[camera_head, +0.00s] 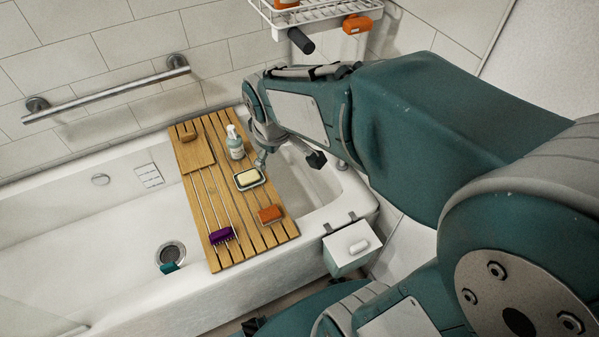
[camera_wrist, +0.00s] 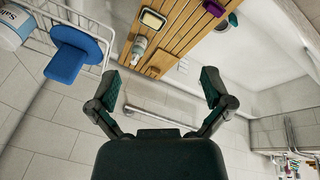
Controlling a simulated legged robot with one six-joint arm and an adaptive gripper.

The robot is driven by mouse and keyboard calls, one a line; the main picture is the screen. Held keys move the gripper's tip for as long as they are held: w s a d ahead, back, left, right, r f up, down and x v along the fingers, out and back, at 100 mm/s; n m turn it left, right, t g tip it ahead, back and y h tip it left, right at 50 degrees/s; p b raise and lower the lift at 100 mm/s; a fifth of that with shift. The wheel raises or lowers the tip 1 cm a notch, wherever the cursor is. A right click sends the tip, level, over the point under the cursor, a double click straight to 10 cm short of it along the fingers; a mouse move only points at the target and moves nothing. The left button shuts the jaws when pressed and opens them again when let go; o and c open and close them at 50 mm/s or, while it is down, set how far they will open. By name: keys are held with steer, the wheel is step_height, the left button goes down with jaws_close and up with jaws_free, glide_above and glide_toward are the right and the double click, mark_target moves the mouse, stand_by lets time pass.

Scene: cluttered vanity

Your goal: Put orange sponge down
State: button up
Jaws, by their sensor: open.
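An orange sponge-like block (camera_head: 270,214) lies on the near right part of the slatted wooden bath tray (camera_head: 285,232). A second orange item (camera_head: 357,24) is at the right end of the wire shelf on the wall; I cannot tell which is the task's sponge. My gripper (camera_head: 289,160) is above the tray's right side, partly hidden by my arm. In the wrist view my gripper (camera_wrist: 160,80) has its fingers wide apart with nothing between them. No orange block shows in the wrist view.
The wire shelf (camera_head: 325,12) overhangs at the back. A grab bar (camera_head: 105,90) runs along the wall. A blue object (camera_wrist: 75,55) sits by the rack.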

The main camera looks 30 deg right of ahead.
steer(key=s+r+m+t, duration=0.2)
steer(key=s+r+m, duration=0.4)
steer(key=s, duration=0.6)
steer(key=shift+s+a+r+y, duration=0.15)
steer(key=shift+s+r+y, duration=0.1)
steer(key=shift+y, duration=0.15)
steer(key=shift+w, duration=0.2)
stand_by(0.4)
